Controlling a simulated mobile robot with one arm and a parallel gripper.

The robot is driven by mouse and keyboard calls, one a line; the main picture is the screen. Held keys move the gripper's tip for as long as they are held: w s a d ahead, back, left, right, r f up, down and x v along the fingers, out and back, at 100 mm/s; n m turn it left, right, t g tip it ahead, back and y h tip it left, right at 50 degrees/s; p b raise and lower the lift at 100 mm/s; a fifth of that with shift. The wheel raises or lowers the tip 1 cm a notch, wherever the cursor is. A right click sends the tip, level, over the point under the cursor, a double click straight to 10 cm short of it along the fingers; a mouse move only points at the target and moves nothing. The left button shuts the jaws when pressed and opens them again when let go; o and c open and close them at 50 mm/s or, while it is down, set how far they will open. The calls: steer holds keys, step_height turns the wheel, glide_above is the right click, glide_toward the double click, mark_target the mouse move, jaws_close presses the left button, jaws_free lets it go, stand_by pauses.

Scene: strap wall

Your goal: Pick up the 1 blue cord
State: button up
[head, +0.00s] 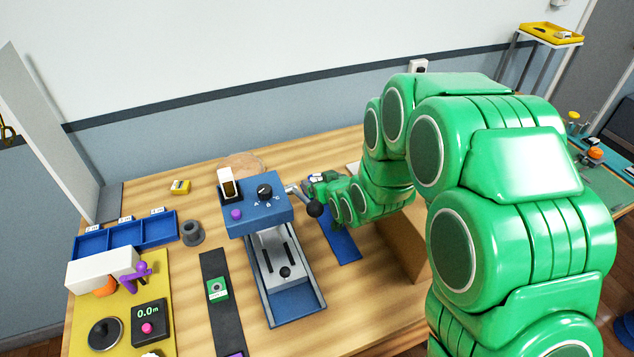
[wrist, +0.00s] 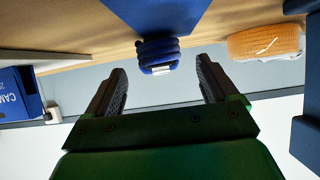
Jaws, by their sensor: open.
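The blue cord (wrist: 158,55) is a small bundled coil with a pale band, in the upper middle of the wrist view, at the edge of a blue mat (wrist: 165,10). My gripper (wrist: 160,84) is open and empty. Its two dark fingers point toward the cord, one to each side in the picture, and the cord appears just beyond the fingertips. In the head view my gripper (head: 313,183) is small, near the back of the bench beside the blue device; I cannot make out the cord clearly there.
An orange bundle (wrist: 264,42) lies right of the cord in the wrist view. In the head view, a blue device with a knob (head: 260,212) stands left of my gripper, its black-balled lever (head: 314,209) close by. A blue mat (head: 344,246) lies below my gripper.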

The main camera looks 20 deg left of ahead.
steer(key=shift+x, duration=1.25)
steer(key=c, duration=1.2)
steer(key=shift+o, duration=0.2)
steer(key=shift+r, duration=0.1)
